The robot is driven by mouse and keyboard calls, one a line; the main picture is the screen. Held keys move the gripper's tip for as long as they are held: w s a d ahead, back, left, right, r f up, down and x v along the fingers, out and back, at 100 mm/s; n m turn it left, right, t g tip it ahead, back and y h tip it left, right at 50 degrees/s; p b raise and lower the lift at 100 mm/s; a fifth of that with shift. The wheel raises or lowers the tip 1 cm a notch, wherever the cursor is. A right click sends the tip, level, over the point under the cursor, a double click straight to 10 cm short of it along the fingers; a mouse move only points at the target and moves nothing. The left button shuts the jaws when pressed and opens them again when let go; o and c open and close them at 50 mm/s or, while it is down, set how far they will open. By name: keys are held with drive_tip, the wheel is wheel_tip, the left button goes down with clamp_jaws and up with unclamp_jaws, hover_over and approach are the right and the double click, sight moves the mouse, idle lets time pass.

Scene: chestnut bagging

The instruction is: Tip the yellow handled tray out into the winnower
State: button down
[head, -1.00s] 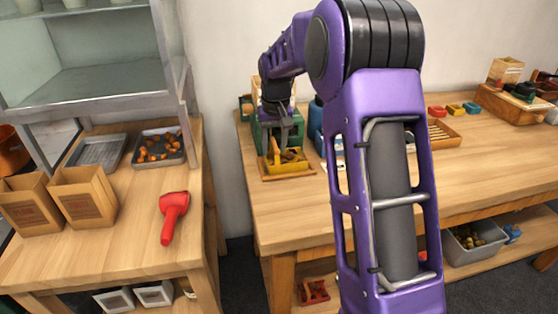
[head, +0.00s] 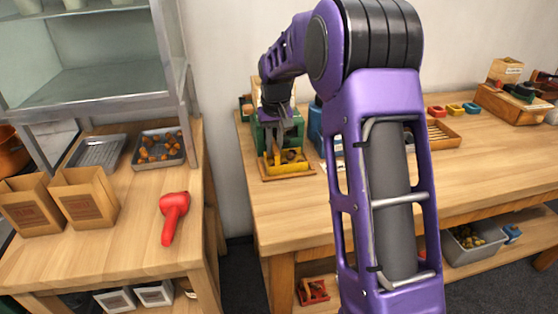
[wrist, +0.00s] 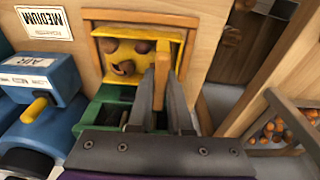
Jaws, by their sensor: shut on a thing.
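The yellow handled tray (head: 291,166) sits in a wooden frame near the left end of the long table. In the wrist view the yellow tray (wrist: 123,49) holds a few brown chestnuts, and its upright handle (wrist: 161,72) stands between my fingers. My gripper (wrist: 159,88) is shut on that handle; in the head view my gripper (head: 279,146) reaches down over the tray from behind. A green machine (head: 264,136), partly hidden by my gripper, stands right behind the tray; I cannot tell for sure that it is the winnower.
A blue machine labelled AIR (wrist: 40,82) stands close beside the tray. A gap separates the long table from the left table, which holds a red tool (head: 173,215), paper bags (head: 84,197) and a metal tray of chestnuts (head: 141,165). The long table's middle is mostly clear.

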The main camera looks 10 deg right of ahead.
drive_tip(key=shift+r, duration=0.1)
drive_tip(key=shift+r+p, duration=2.1)
drive_tip(key=shift+r, duration=0.4)
drive_tip(key=shift+f, duration=0.1)
